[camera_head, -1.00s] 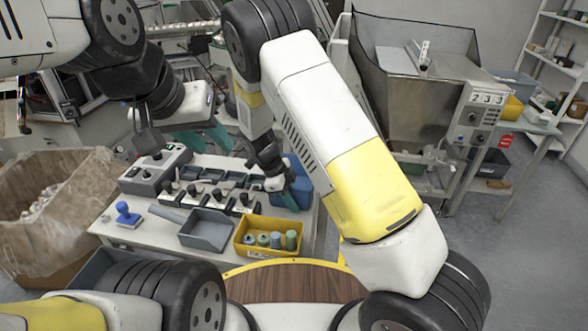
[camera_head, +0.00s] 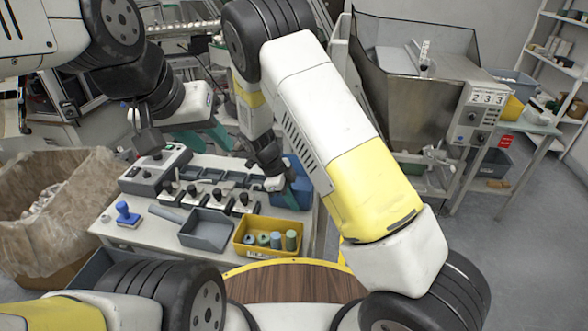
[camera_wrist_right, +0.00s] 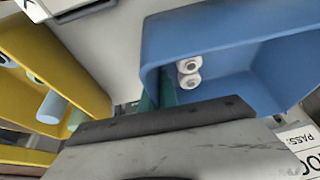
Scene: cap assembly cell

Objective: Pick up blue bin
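The blue bin (camera_head: 300,182) stands at the right end of the grey table, partly hidden behind my right arm. In the right wrist view the blue bin (camera_wrist_right: 235,50) is close up, with two small white round parts (camera_wrist_right: 189,72) inside. My right gripper (camera_head: 284,192) is at the bin's near-left wall. In the right wrist view its teal fingers (camera_wrist_right: 160,92) are close together at that wall, one on the inner side; it looks shut on the wall. The fingertips are partly hidden. My left gripper (camera_head: 203,138) is open and empty above the back of the table.
A yellow bin (camera_head: 268,238) with several coloured caps and a grey tray (camera_head: 206,230) sit close to the blue bin. A control box (camera_head: 155,170) and a blue stamp (camera_head: 127,215) are further left. A metal hopper (camera_head: 405,100) stands behind on the right.

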